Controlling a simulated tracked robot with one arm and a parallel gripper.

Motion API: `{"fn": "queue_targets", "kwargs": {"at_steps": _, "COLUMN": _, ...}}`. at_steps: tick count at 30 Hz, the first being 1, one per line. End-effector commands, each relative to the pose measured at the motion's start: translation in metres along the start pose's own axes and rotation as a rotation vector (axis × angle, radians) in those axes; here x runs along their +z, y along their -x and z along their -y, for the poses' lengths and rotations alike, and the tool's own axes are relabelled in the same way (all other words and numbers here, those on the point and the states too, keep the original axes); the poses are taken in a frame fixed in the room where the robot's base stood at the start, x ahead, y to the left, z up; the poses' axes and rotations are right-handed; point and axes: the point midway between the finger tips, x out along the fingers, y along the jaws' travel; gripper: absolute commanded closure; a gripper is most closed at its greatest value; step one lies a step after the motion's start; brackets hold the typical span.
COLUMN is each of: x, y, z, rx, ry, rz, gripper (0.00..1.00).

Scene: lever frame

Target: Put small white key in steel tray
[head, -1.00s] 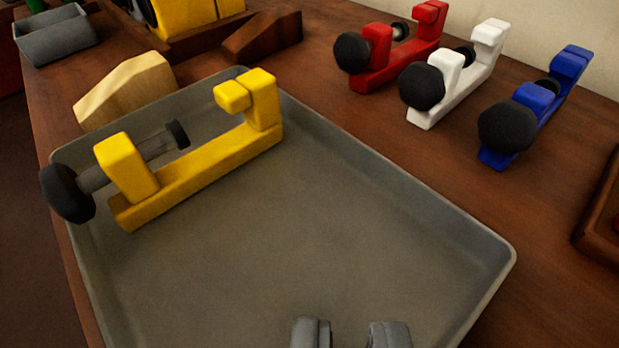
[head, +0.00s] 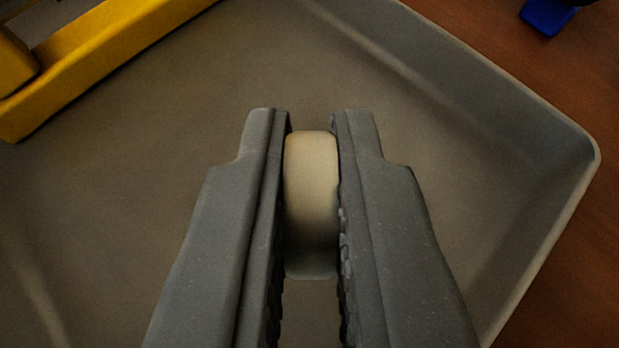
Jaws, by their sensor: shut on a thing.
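A pale cream-white piece (head: 311,190), likely the small white key, is held between the two grey fingers of my gripper (head: 312,125). I cannot tell whether the held piece touches the floor.
A yellow clamp (head: 75,70) lies in the tray at the upper left. A blue clamp (head: 546,16) is partly seen on the brown wooden table (head: 585,75) beyond the tray's upper right. The tray floor around my gripper is clear.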

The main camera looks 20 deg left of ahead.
Motion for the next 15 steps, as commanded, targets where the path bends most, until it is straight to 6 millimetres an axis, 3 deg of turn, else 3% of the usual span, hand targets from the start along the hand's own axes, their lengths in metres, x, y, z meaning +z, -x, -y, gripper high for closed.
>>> {"fn": "queue_targets", "kwargs": {"at_steps": 4, "x": 0.0012, "y": -0.0006, "z": -0.0001, "rx": 0.000, "ry": 0.000, "rz": 0.000, "gripper": 1.00}}
{"fn": "queue_targets", "kwargs": {"at_steps": 5, "x": 0.0008, "y": -0.0004, "z": -0.0001, "rx": 0.000, "ry": 0.000, "rz": 0.000, "gripper": 0.82}}
{"fn": "queue_targets", "kwargs": {"at_steps": 6, "x": 0.0006, "y": -0.0003, "z": 0.0000, "rx": 0.000, "ry": 0.000, "rz": 0.000, "gripper": 0.71}}
{"fn": "queue_targets", "kwargs": {"at_steps": 7, "x": 0.0006, "y": -0.0003, "z": 0.0000, "rx": 0.000, "ry": 0.000, "rz": 0.000, "gripper": 0.69}}
{"fn": "queue_targets", "kwargs": {"at_steps": 15, "x": -0.0002, "y": 0.0000, "z": 0.0002, "rx": 0.000, "ry": 0.000, "rz": -0.001, "gripper": 0.69}}
